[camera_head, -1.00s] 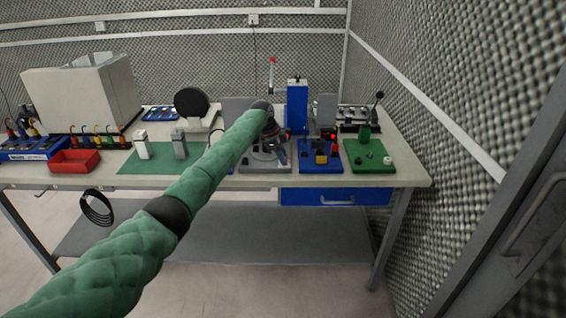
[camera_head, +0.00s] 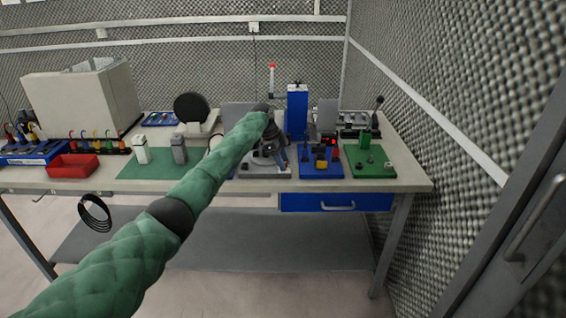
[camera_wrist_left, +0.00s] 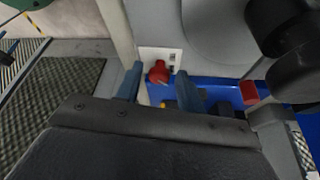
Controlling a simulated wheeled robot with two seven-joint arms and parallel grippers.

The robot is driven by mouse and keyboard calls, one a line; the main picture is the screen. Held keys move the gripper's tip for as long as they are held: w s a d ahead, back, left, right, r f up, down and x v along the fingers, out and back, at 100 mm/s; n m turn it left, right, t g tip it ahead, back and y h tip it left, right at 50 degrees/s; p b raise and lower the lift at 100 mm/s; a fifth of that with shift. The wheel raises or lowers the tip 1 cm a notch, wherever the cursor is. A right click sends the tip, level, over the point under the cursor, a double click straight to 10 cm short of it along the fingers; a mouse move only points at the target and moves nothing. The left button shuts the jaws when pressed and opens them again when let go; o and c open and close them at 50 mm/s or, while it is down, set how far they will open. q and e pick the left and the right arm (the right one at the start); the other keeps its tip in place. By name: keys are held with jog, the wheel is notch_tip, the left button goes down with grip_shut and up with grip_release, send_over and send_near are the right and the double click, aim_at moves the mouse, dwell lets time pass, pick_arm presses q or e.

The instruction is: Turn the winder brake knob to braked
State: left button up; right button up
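The winder brake knob appears to be the red knob (camera_wrist_left: 158,73) on a white plate (camera_wrist_left: 174,58) with small dark marks, seen in the wrist view. A thin pale tip on it points toward the lower right. My left gripper (camera_wrist_left: 160,84) has its two blue-grey fingers apart, one on each side of the knob in the picture. I cannot tell whether either finger touches it. In the head view my left gripper (camera_head: 283,158) is over the grey-based device (camera_head: 264,172), and the knob is hidden. My right gripper is not in view.
A blue station (camera_head: 320,171) and a green station (camera_head: 372,170) stand to the right. A blue column (camera_head: 297,108) rises behind. A red bin (camera_head: 73,166) and a green mat (camera_head: 135,172) lie left. Dark rounded parts (camera_wrist_left: 300,75) crowd the wrist view's right.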

pick_arm(q)
jog(key=shift+o, duration=0.3)
jog(key=shift+a+r, duration=0.1)
jog(key=shift+r, duration=0.05)
jog(key=b+v, duration=0.1)
jog(key=v, duration=0.3)
jog(key=shift+w+a+r+b, duration=0.1)
jog(key=shift+a+r+b, duration=0.05)
jog(key=shift+b, duration=0.15)
jog(key=shift+v, duration=0.9)
jog(key=shift+a+r+b, duration=0.15)
jog(key=shift+r+b, duration=0.15)
jog(key=shift+r, duration=0.25)
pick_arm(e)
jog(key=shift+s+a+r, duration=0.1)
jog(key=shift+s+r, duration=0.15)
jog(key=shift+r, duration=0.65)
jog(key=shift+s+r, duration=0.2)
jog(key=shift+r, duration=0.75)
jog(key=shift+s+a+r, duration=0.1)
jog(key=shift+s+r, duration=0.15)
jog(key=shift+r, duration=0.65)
